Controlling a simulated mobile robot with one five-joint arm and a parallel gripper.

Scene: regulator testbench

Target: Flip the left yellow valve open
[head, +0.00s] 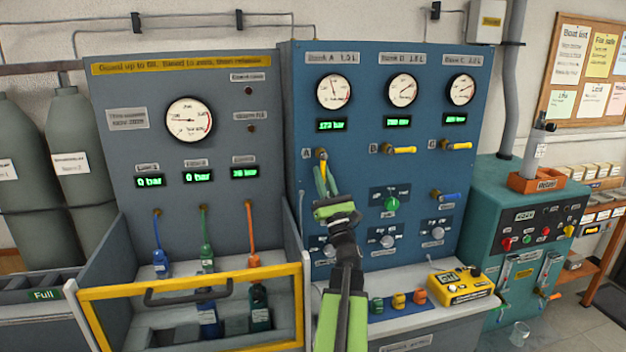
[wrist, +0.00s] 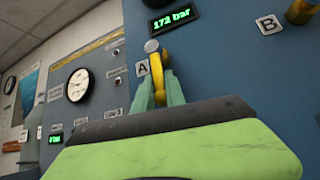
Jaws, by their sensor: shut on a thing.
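The left yellow valve (head: 322,158), marked A, is on the blue panel under the left gauge. In the wrist view its yellow handle (wrist: 157,84) points down, tilted slightly, between my two green fingers. My gripper (head: 322,183) is at the valve, shut on this handle. The fingers hide part of the handle's lower end. The display above reads about 172 bar in the wrist view. The middle yellow valve (head: 403,150), marked B, and the right yellow valve (head: 458,146), marked C, have handles lying sideways to the right.
A blue-handled valve (head: 447,197) and a green knob (head: 392,203) sit lower on the blue panel (head: 350,60), right of my arm. A yellow-framed guard (head: 190,284) stands out at the lower left. A yellow control box (head: 461,287) rests on the ledge.

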